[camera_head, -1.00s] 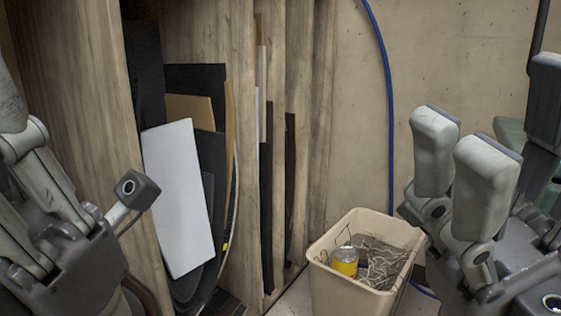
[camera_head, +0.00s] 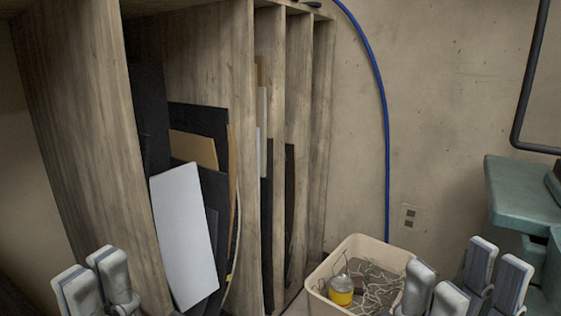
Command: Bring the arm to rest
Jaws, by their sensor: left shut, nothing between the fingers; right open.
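My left gripper (camera_head: 92,272) shows at the lower left edge, in front of the wooden rack. Its grey fingers are close together, shut with nothing between them. My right gripper (camera_head: 461,272) shows at the lower right, with its grey fingers spread apart. It is open and empty, and appears just right of the beige bin, partly covering the bin's right side in the picture. The rest of both arms is below the picture and hidden.
A wooden rack (camera_head: 243,120) holds upright dark, tan and white sheets (camera_head: 185,235). A beige bin (camera_head: 372,243) holds a yellow can (camera_head: 341,291) and tangled scraps. A blue hose (camera_head: 385,130) runs down the wall. A green machine (camera_head: 520,197) stands at right.

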